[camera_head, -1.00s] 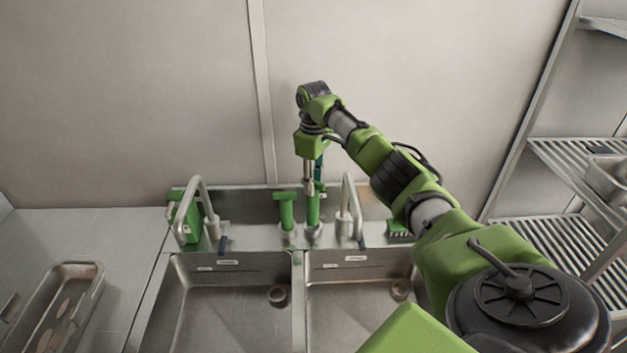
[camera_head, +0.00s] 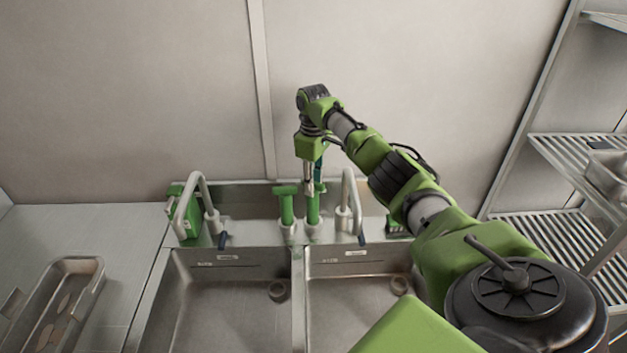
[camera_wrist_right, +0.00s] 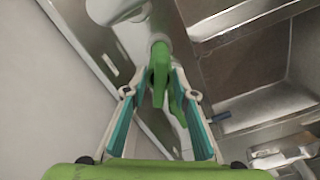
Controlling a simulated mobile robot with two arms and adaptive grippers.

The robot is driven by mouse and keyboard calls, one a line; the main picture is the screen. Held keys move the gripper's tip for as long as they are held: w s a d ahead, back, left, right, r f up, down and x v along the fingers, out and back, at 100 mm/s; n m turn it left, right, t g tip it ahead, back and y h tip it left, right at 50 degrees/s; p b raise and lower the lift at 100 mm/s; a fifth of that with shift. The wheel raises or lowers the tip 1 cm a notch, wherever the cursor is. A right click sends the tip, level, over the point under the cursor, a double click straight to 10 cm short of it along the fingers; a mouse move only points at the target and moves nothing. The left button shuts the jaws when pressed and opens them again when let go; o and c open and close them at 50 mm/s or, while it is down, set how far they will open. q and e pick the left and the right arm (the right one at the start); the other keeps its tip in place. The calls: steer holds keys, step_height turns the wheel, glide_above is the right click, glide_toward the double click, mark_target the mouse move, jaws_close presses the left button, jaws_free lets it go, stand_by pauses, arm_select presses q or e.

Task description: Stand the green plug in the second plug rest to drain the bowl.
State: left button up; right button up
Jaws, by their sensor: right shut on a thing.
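A green plug (camera_head: 313,208) stands upright at the right-hand plug rest (camera_head: 314,235) on the ledge behind the sink. Another green plug (camera_head: 286,208) with a wide top stands in the left-hand rest (camera_head: 289,235) beside it. My right gripper (camera_head: 310,188) reaches down from above and is shut on the right-hand green plug. In the right wrist view, the gripper's teal-padded fingers (camera_wrist_right: 160,95) lie on both sides of green plug parts (camera_wrist_right: 160,65). I cannot tell whether the held plug is fully seated. My left gripper is not in view.
A left bowl (camera_head: 215,300) and a right bowl (camera_head: 345,300) lie in front, each with a drain.

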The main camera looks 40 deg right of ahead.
steer(key=shift+f, duration=0.9)
steer(key=o, duration=1.3)
steer(key=o, duration=0.5)
steer(key=shift+c, duration=0.2)
